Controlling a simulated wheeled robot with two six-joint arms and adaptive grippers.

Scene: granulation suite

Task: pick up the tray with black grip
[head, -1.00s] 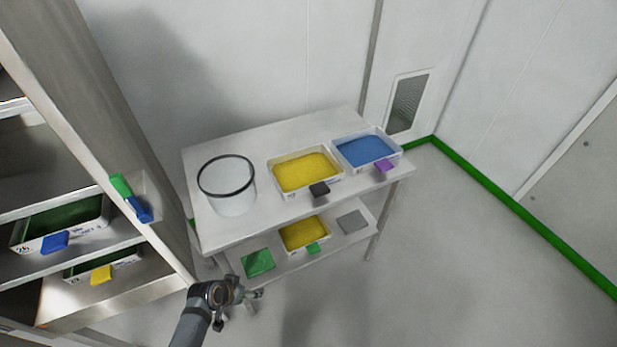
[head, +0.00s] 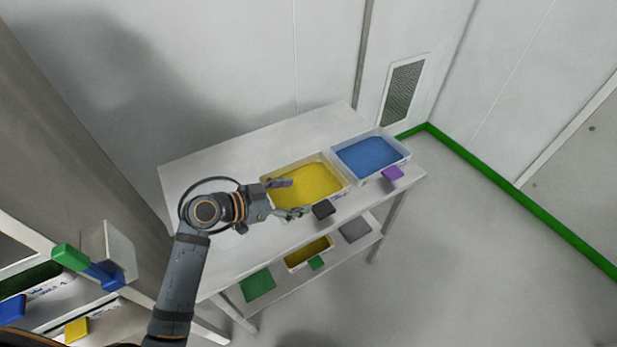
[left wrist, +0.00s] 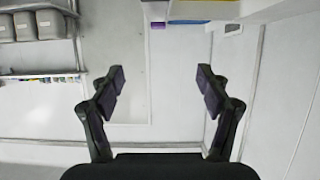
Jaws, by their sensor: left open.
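The white tray (head: 343,193) with yellow contents stands on the top of a white table. Its black grip (head: 323,209) sticks out from the front side. My left gripper (head: 298,197) is open and empty, over the tray's left part, its fingers pointing right toward the black grip. I cannot tell its exact height above the tray. The left arm hides the tray's left front corner. In the left wrist view the open fingers (left wrist: 160,75) have nothing between them; the black grip is not clear there. My right gripper is not in view.
A tray with blue contents (head: 370,154) and a purple grip (head: 392,174) stands close on the right. The lower shelf holds a yellow-filled tray (head: 309,252) with a green grip. A shelf rack stands at left.

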